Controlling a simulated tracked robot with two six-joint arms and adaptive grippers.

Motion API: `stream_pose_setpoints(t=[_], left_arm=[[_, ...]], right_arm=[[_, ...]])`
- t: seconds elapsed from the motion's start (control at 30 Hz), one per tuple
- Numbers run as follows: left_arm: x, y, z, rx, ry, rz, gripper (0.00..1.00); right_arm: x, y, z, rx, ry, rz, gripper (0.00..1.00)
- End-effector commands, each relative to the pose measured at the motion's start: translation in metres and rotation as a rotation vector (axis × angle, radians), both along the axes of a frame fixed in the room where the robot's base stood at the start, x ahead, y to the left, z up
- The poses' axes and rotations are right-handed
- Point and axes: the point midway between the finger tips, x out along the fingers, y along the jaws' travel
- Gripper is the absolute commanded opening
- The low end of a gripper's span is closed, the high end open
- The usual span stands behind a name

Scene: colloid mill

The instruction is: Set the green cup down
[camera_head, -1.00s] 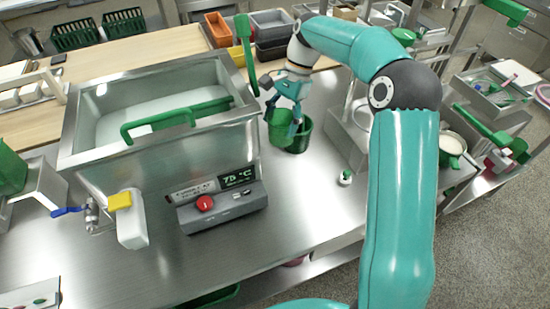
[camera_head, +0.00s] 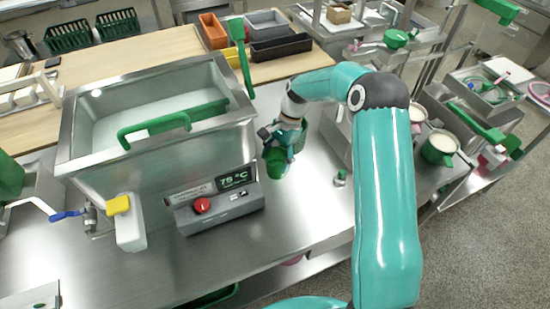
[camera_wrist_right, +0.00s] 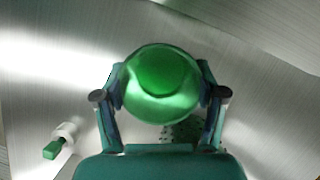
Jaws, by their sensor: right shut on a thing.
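The green cup (camera_head: 263,174) is held in my right gripper (camera_head: 272,150) over the steel table, just right of the control box. In the right wrist view the cup (camera_wrist_right: 160,84) sits between both fingers of the gripper (camera_wrist_right: 161,88), its round mouth facing the camera. I cannot tell whether its base touches the table. A darker green container (camera_head: 301,131) stands just behind the gripper, partly hidden by it. My left gripper is not in view.
A steel tank (camera_head: 160,150) and its control box (camera_head: 213,200) with a red button stand to the left. Bare table lies in front.

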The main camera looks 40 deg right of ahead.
Motion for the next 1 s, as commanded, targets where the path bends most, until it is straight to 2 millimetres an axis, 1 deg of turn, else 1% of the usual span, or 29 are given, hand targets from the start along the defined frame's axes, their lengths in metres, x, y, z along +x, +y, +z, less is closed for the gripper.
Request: stream_pose_setpoints(t=[0.3,0.33,0.47,0.8,0.87,0.93,1.0], left_arm=[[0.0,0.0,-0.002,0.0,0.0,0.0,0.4],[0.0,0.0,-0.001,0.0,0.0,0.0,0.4],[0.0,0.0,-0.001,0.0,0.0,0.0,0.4],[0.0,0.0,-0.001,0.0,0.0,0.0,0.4],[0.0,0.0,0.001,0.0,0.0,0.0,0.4],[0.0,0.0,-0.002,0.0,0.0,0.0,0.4],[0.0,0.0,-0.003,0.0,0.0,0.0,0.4]], right_arm=[[0.0,0.0,-0.002,0.0,0.0,0.0,0.33],[0.0,0.0,-0.002,0.0,0.0,0.0,0.73],[0.0,0.0,-0.001,0.0,0.0,0.0,0.95],[0.0,0.001,-0.001,0.0,0.0,0.001,0.95],[0.001,0.001,0.002,0.0,0.0,0.001,0.95],[0.001,-0.001,0.004,-0.001,-0.001,0.001,0.95],[0.002,-0.004,0.011,-0.002,-0.003,0.0,0.95]])
